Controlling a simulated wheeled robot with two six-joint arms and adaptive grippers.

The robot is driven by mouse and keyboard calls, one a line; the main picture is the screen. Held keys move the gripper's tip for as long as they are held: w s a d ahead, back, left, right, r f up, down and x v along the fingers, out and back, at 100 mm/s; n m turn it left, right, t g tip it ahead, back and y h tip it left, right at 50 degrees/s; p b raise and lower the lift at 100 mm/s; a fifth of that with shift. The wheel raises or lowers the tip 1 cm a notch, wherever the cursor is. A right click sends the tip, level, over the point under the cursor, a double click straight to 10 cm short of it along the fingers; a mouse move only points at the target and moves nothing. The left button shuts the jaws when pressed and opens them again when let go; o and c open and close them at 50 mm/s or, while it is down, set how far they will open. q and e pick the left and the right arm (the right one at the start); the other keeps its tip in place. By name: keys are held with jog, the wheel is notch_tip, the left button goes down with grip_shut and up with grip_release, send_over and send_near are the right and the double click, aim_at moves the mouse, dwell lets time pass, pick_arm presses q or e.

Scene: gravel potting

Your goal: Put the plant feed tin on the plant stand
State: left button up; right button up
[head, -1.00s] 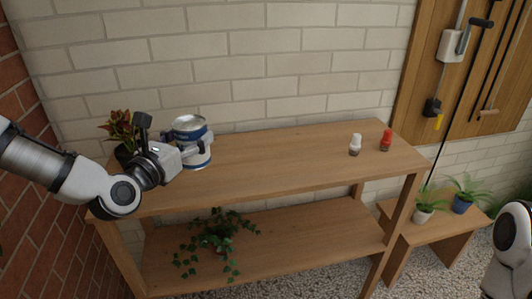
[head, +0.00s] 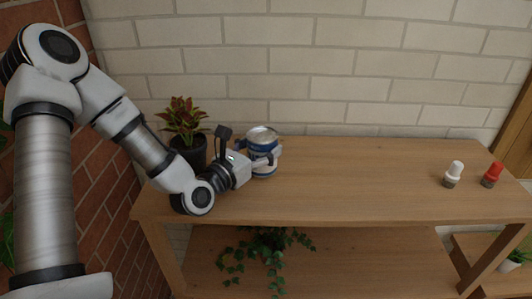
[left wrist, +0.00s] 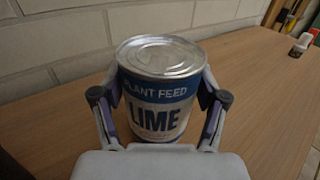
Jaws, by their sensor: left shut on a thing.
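The plant feed tin (head: 262,136) is a silver-lidded can with a blue and white label, at the left part of the tall shelf's top near the wall. In the left wrist view the tin (left wrist: 162,92) is upright and its label reads "PLANT FEED LIME". My left gripper (head: 266,160) is shut on the tin, with one finger on each side. The tin's base is partly hidden, and it seems to stand on the wood. A low wooden stand (head: 480,268) with a plant on it shows partly at the lower right. My right gripper is out of view.
The tall wooden shelf (head: 350,185) has a dark-potted red-leaved plant (head: 184,122) left of the tin. A white-topped shaker (head: 453,174) and a red one (head: 491,175) stand at its right. Trailing ivy (head: 262,255) sits on the lower shelf. The top's middle is clear.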

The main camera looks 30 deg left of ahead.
pick_arm(q)
jog(key=shift+f, duration=0.6)
jog(key=shift+r, duration=0.2)
jog(key=shift+s+f, duration=0.1)
jog(key=shift+f, duration=0.15)
jog(key=o, duration=1.6)
